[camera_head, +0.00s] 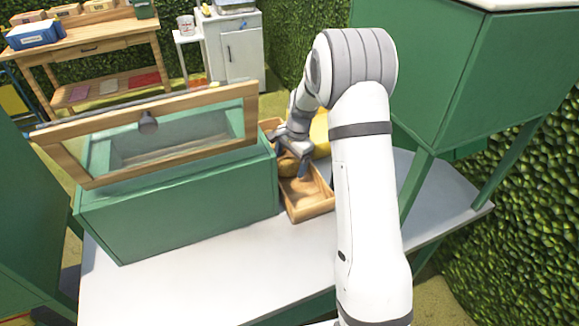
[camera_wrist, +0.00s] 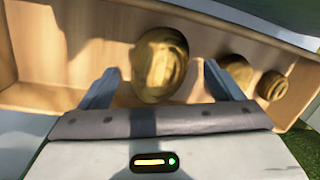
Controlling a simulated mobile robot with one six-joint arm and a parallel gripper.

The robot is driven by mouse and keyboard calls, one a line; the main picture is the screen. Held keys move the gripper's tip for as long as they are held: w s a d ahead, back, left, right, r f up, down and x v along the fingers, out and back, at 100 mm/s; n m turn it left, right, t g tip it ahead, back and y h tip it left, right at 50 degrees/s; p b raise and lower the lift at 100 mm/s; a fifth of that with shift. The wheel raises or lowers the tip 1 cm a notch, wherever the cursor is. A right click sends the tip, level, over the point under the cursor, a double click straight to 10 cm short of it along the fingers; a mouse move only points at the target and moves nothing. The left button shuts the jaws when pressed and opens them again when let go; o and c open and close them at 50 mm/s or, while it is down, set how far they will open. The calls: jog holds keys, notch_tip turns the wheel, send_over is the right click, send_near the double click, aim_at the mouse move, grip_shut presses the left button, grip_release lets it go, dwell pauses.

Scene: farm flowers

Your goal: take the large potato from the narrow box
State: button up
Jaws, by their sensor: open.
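The narrow box (camera_head: 312,209) is a long, open wooden box on the grey table, seen in the head view just right of the green planter box. In the wrist view the box (camera_wrist: 50,55) holds a large brown potato (camera_wrist: 160,64) and smaller round ones (camera_wrist: 272,86) to its right. The large potato also shows in part in the head view (camera_head: 288,167). My gripper (camera_wrist: 157,85) is open, with a finger on either side of the large potato's near end. It reaches down into the box in the head view (camera_head: 293,168). I cannot tell whether the fingers touch the potato.
A green planter box (camera_head: 180,210) with a tilted wood-framed glass lid (camera_head: 150,135) stands close on the left. A yellow object (camera_head: 320,133) is right behind my gripper. A green cabinet (camera_head: 480,90) rises at the right. The table's front (camera_head: 200,285) is clear.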

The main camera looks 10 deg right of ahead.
jog(key=shift+a+f, duration=0.15)
jog(key=shift+f, duration=0.7)
jog(key=c, duration=1.2)
jog(key=shift+w, duration=0.1)
